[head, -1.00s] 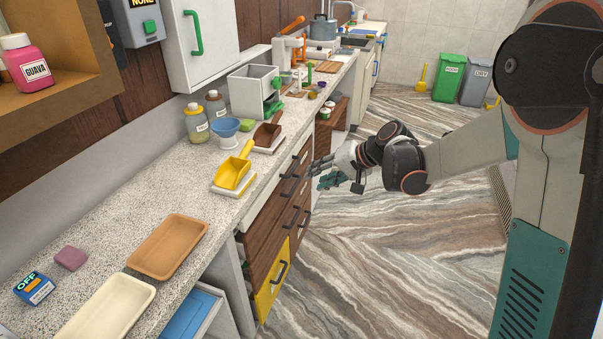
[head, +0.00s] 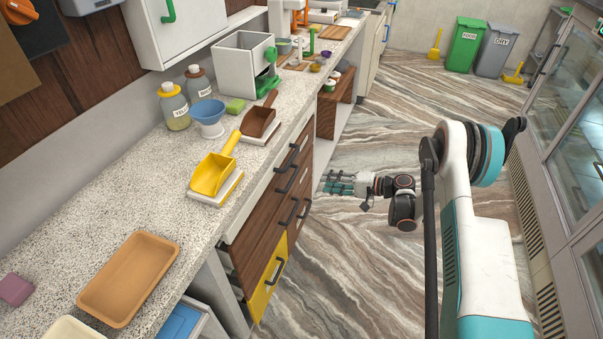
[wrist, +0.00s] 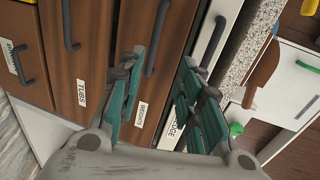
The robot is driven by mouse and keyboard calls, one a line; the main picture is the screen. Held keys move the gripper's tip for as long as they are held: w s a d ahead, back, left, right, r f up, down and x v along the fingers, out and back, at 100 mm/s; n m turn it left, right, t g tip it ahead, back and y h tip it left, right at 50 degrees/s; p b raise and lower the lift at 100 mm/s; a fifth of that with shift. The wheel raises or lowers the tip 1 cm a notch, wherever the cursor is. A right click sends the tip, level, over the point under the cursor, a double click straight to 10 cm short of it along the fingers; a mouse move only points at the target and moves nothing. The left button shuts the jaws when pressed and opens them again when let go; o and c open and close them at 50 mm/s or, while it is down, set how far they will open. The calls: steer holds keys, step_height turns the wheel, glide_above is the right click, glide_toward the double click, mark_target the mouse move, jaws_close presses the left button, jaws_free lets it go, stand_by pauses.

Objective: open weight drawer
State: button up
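The weight drawer (wrist: 138,72) is a brown front with a "WEIGHTS" label in the wrist view. It looks shut. Its dark bar handle (wrist: 157,38) shows beyond my gripper (wrist: 165,75), which is open with its teal fingers apart. The handle's near end appears between the fingers, closer to the left one; I cannot tell if they touch. In the head view my gripper (head: 338,183) is held over the floor, to the right of the drawer cabinet (head: 258,238), apart from its fronts.
A brown "TUBS" drawer (wrist: 75,60) and a white drawer (wrist: 205,48) flank it in the wrist view. A yellow drawer (head: 266,283) is lowest. The counter (head: 110,205) holds a yellow scoop (head: 210,174) and a tan tray (head: 128,278). A glass case (head: 575,140) stands right; floor between is clear.

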steer(key=f+b+x, duration=0.1)
steer(key=b+x, duration=0.3)
steer(key=x, duration=1)
steer(key=shift+w+d, duration=0.25)
jaws_close()
